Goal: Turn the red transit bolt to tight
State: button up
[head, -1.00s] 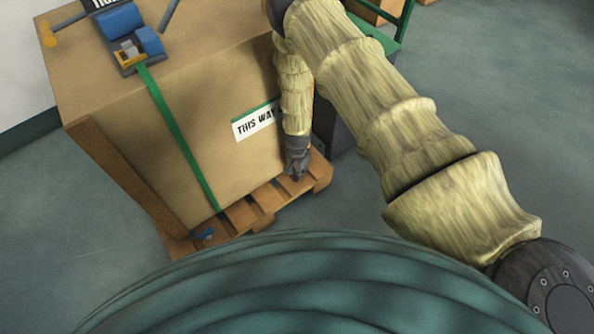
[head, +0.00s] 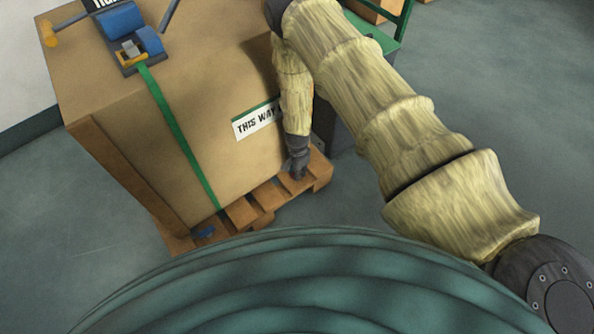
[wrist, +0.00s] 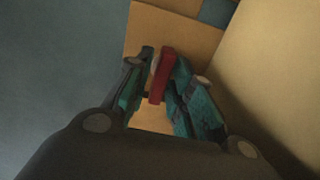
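The red transit bolt (wrist: 161,76) shows in the wrist view as a narrow red bar between my fingers. My gripper (wrist: 162,62) straddles it with teal-padded fingers apart. The bar lies close against the right finger, and a small gap shows on its left side. In the head view my gripper (head: 298,172) points down at the pallet's right end, beside the crate. The red bolt is hidden there.
A large brown crate (head: 205,130) with a green strap (head: 180,140) stands on a wooden pallet (head: 245,212). A blue-and-orange ratchet (head: 130,50) sits on top. Green-framed shelving (head: 385,45) stands behind. Floor to the right is clear.

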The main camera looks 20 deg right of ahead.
jog(key=shift+o, duration=0.2)
notch_tip(320, 180, up, 12)
dwell(0.9)
dwell(0.4)
jog(key=s+d+f+n+h, duration=0.1)
jog(key=s+d+f+n, duration=0.15)
jog(key=s, duration=0.75)
jog(key=s+d+f+n, duration=0.1)
jog(key=s+d+n, duration=0.25)
jog(key=s, duration=0.55)
jog(key=s+a+r+n+y, duration=0.15)
jog(key=s+n, duration=0.25)
jog(key=s, duration=0.5)
jog(key=s+a+r+n, duration=0.1)
jog(key=s+r+n, duration=0.25)
jog(key=s, duration=0.55)
notch_tip(320, 180, up, 25)
jog(key=p, duration=2.6)
jog(key=shift+w, duration=0.2)
